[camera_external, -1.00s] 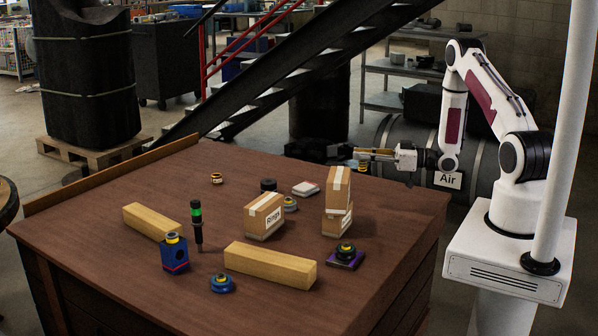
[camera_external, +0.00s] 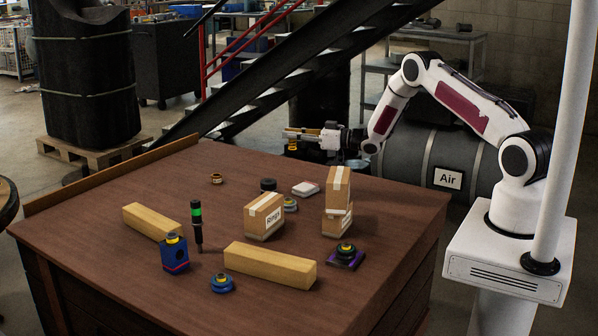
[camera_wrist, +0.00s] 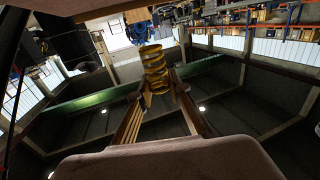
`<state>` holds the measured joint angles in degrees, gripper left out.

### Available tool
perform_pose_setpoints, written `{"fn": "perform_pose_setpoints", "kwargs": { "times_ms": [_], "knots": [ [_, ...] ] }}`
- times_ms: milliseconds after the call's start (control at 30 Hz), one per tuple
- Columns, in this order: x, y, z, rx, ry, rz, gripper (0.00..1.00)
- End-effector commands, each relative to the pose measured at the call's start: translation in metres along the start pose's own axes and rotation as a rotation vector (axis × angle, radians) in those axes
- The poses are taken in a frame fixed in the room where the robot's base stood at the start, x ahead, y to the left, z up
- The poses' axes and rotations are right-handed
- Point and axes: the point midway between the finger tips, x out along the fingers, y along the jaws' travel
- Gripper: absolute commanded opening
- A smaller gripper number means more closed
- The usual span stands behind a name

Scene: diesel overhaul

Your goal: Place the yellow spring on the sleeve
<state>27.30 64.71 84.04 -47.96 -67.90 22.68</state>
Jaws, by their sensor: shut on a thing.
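The yellow spring (camera_wrist: 154,66) stands out between my fingertips in the wrist view, with clear coils. In the external view it is a small yellow-and-dark shape (camera_external: 292,147) at the finger ends. My gripper (camera_external: 287,134) is shut on the spring and holds it in the air above the table's far side. The fingers point left. I cannot tell for sure which part is the sleeve. A small brass-coloured ring (camera_external: 216,179) lies at the back left of the table, and a short black cylinder (camera_external: 268,185) stands behind the front carton.
On the brown table (camera_external: 110,213) are cartons (camera_external: 264,216), two wooden beams (camera_external: 270,265), an upright black-and-green tool (camera_external: 197,224), a blue block (camera_external: 174,254), a blue round part (camera_external: 222,284) and a purple-based part (camera_external: 346,257). The back left is mostly clear.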

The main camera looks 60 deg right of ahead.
Motion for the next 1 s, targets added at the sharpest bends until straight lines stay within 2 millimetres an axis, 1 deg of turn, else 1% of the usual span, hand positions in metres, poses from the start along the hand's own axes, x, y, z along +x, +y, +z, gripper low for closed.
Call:
{"fn": "perform_pose_setpoints", "kwargs": {
  "times_ms": [33,100,200,367,400,433,500,700,800,1000],
  "knots": [
    [0.015,-0.004,-0.006,-0.003,0.004,0.0,0.0],
    [0.031,-0.007,-0.013,-0.002,0.003,0.006,0.0],
    [0.051,-0.012,-0.022,-0.002,0.002,0.012,0.0],
    [0.08,-0.021,-0.036,-0.002,0.002,0.018,0.0],
    [0.083,-0.022,-0.035,0.0,-0.001,0.02,0.0],
    [0.081,-0.02,-0.026,0.002,-0.004,0.022,0.0],
    [0.08,-0.02,-0.017,0.002,-0.003,0.022,0.0],
    [0.08,-0.02,0.006,0.001,-0.002,0.022,0.0],
    [0.08,-0.02,0.011,0.0,0.0,0.021,0.0],
    [0.08,-0.02,0.014,-0.001,0.001,0.021,0.0]
  ]
}}
